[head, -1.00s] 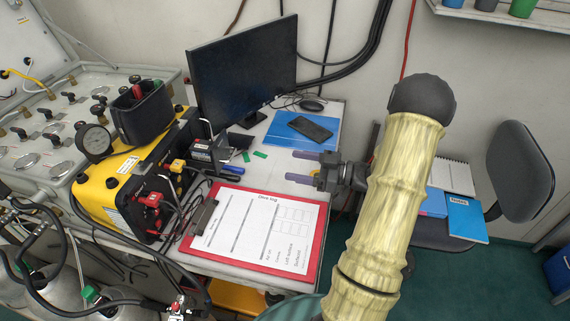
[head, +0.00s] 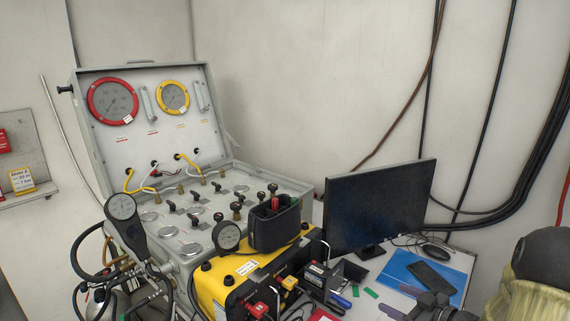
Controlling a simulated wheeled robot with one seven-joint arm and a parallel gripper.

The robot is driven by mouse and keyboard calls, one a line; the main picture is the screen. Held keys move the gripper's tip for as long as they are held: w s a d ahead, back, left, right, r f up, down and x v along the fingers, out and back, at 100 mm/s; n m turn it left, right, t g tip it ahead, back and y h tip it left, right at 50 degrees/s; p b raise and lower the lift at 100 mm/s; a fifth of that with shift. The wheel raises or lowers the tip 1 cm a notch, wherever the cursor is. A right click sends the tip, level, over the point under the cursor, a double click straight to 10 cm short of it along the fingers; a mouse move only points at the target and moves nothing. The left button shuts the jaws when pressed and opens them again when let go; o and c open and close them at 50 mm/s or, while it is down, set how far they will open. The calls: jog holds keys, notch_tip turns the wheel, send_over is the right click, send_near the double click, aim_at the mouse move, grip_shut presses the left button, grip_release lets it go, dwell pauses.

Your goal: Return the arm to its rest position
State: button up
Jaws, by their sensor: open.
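My arm (head: 530,290) shows in the lower right corner of the head view, its pale yellow sleeve and dark joint cut off by the frame edge. My gripper (head: 408,308) is at the bottom edge, over the white table to the right of the yellow case. Its purple-grey fingers are apart and I see nothing between them. The lower part of the gripper is partly cut off.
The diver air panel (head: 180,195) stands open at left, with red and yellow gauges in its lid. A yellow case (head: 240,285), a black monitor (head: 375,207) and a blue folder (head: 405,268) with a phone (head: 432,277) are near my gripper. Hoses hang at lower left.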

jog(key=s+a+r+m+g+h+p, duration=0.3)
jog(key=s+a+m+g+h, duration=0.1)
jog(key=s+a, duration=0.3)
jog(key=s+a+r+m+g+h+p, duration=0.4)
jog(key=s+a, duration=0.3)
jog(key=s, duration=0.4)
jog(key=shift+r+g, duration=0.15)
jog(key=shift+g, duration=0.65)
